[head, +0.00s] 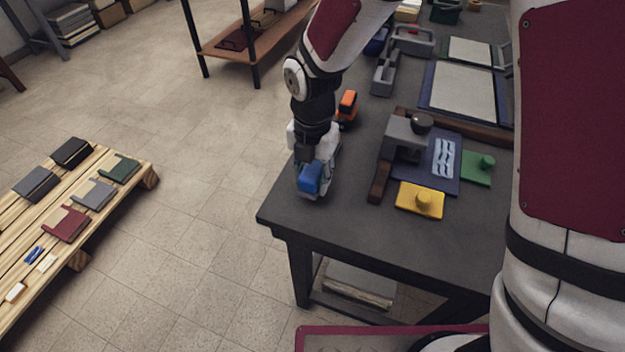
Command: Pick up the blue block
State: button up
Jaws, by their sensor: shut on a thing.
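The blue block (310,178) is at the end of my gripper (312,182), near the left front corner of the dark workbench (330,222). My gripper points down and is shut on the block. The block's front face shows; parts of it are hidden by the fingers. I cannot tell whether the block touches the bench top or is just above it.
An orange object (348,103) stands behind my gripper. To the right are a grey press-like tool (404,136), a yellow plate with a knob (420,200) and a green one (477,167). A wooden pallet (100,215) with books lies at left. The bench's front is clear.

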jog(key=s+d, duration=0.1)
jog(key=d, duration=0.4)
jog(key=s+d+r+p, duration=0.1)
jog(key=s+d, duration=0.1)
jog(key=d, duration=0.3)
jog(key=s+d+r, duration=0.1)
jog(key=s+d, duration=0.1)
jog(key=d, duration=0.3)
jog(key=shift+d+r, duration=0.1)
jog(key=shift+r, duration=0.15)
